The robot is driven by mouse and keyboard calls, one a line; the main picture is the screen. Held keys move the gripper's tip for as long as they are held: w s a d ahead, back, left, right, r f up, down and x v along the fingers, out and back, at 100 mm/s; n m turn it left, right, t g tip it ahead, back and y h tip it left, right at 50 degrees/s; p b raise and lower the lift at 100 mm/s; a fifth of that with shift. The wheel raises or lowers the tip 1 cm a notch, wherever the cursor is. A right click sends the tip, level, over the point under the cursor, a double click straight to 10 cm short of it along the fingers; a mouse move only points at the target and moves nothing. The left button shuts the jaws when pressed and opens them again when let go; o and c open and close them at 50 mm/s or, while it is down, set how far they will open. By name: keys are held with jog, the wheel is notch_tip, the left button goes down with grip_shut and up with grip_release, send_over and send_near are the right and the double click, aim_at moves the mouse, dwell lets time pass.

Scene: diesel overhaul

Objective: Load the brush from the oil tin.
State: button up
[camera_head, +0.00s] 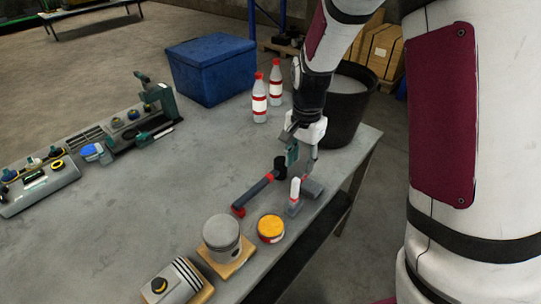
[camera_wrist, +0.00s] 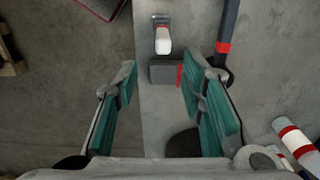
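The oil tin (camera_head: 271,228) is a round, open red tin with a yellow-orange top, near the front edge of the table. A small upright piece with a white top (camera_head: 295,188) and grey foot stands behind it; it may be the brush, but I cannot tell. It also shows near the top of the wrist view (camera_wrist: 163,42). Beside it lies a grey block (camera_head: 312,188) with a red edge. My gripper (camera_head: 299,165) points down above these two. In the wrist view its green-padded fingers (camera_wrist: 160,68) are apart, with nothing held.
A dark-handled tool with red end (camera_head: 258,192) lies left of my gripper. A piston (camera_head: 221,238) on a wooden block stands left of the tin. Two red-capped bottles (camera_head: 268,92), a blue crate (camera_head: 212,68) and a black bucket (camera_head: 349,105) are behind. The table's middle is clear.

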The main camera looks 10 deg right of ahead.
aim_at(296, 180)
jog(key=shift+a+f, duration=0.4)
jog(key=shift+f, duration=0.1)
jog(key=shift+f+b, duration=0.35)
jog(key=shift+f, duration=0.3)
jog(key=shift+f+b, duration=1.3)
jog(key=shift+f, duration=2.35)
grip_shut()
